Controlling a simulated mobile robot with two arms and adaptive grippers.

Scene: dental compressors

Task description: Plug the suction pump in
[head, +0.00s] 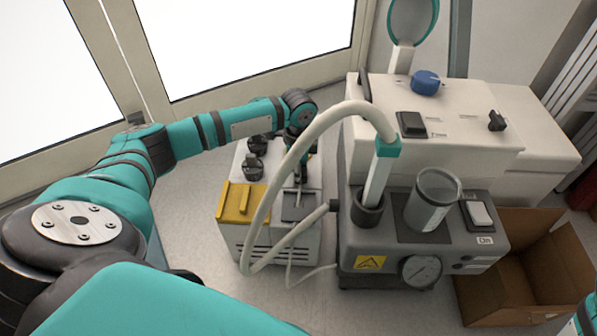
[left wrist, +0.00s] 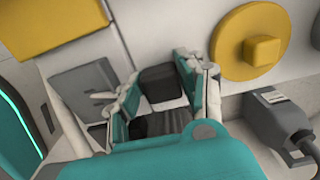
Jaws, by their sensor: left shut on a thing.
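The suction pump (head: 350,235) is a grey unit with a gauge, a clear jar and a yellow warning label. To its left stands a white power box (head: 240,238) with a yellow cover (head: 240,203) and a grey flap (head: 300,206). My left gripper (head: 300,172) is over the box, its fingers partly hidden. In the left wrist view my left gripper (left wrist: 165,100) is shut on a dark plug (left wrist: 160,84) close to the box face. I cannot tell whether the plug is in a socket.
A pale hose (head: 265,215) loops in front of the box to the pump. An open cardboard box (head: 480,300) stands right of the pump.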

